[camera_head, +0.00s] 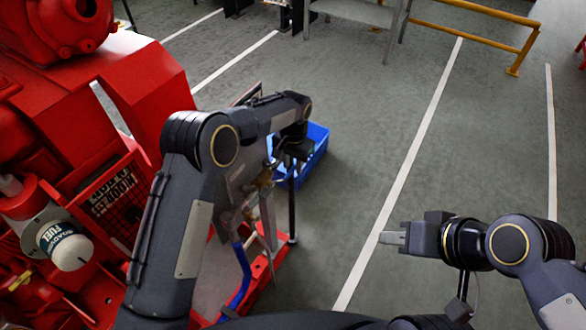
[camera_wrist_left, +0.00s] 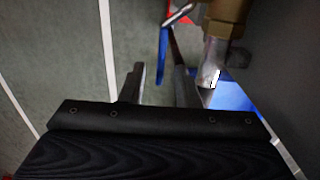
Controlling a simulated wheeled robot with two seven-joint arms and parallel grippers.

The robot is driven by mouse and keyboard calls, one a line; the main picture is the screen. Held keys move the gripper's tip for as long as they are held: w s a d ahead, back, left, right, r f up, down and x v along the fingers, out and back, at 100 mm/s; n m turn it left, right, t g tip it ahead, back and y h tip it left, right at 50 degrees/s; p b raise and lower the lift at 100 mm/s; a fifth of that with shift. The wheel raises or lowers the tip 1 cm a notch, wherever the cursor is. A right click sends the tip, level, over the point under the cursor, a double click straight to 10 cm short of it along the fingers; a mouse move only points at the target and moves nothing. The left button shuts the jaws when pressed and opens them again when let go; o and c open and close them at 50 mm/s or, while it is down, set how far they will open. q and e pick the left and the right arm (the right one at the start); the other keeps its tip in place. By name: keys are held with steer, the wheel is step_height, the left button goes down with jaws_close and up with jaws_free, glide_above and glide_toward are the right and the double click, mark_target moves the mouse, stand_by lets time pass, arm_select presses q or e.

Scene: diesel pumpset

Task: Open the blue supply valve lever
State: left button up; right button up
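A brass valve fitting (camera_head: 250,205) sits on the pipework beside the red machine, partly behind my left arm. It also shows at the top of the left wrist view (camera_wrist_left: 228,12). In that view a narrow blue strip, probably the valve lever (camera_wrist_left: 162,55), lies beyond the gap between my left fingertips; contact cannot be made out. My left gripper (camera_wrist_left: 159,72) is open, its two fingers apart with nothing between them. In the head view my left gripper (camera_head: 292,152) is dark and near the blue bin's edge. My right gripper (camera_head: 392,238) is empty over open floor, its finger gap unclear.
The red pump machine (camera_head: 120,85) fills the left side. A blue bin (camera_head: 316,150) stands behind my left gripper. A blue hose-like curve (camera_head: 242,268) runs down to a red base frame (camera_head: 262,275). A yellow rail (camera_head: 470,38) stands far back.

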mark_target(293, 167)
arm_select(q)
step_height(293, 167, up, 5)
stand_by(0.7)
